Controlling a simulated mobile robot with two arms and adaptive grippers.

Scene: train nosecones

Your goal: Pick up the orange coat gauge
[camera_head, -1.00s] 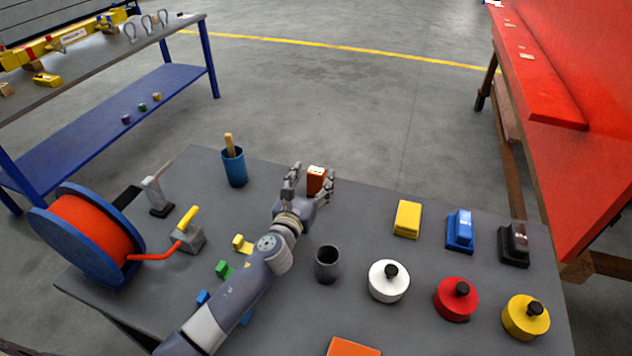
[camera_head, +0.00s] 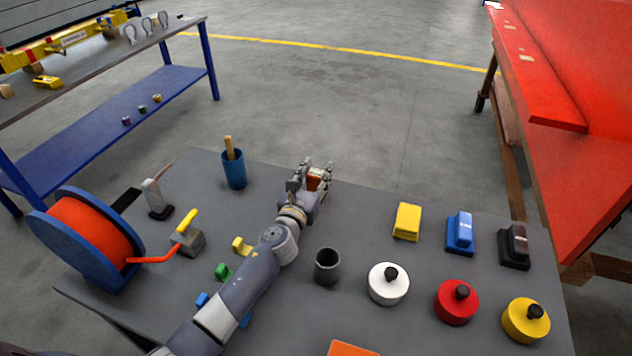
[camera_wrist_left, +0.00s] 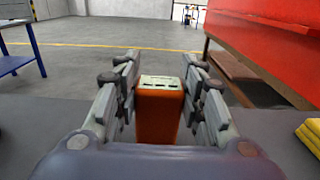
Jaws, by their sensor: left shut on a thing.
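The orange coat gauge (camera_head: 315,179) is a small upright orange block with a pale top, near the far edge of the grey table. My left gripper (camera_head: 314,175) is around it, shut on it, with a finger on each side. In the left wrist view the orange coat gauge (camera_wrist_left: 159,112) stands between the two fingers of my left gripper (camera_wrist_left: 160,90). Its lower part is hidden by the gripper. I cannot tell whether it is clear of the table. My right gripper is in neither view.
A blue cup (camera_head: 233,170) with a wooden stick stands left of the gripper. A dark cup (camera_head: 327,267) stands nearer. A yellow block (camera_head: 407,221), a blue block (camera_head: 460,233) and lidded pots (camera_head: 389,284) are to the right. A cable reel (camera_head: 88,240) is at left.

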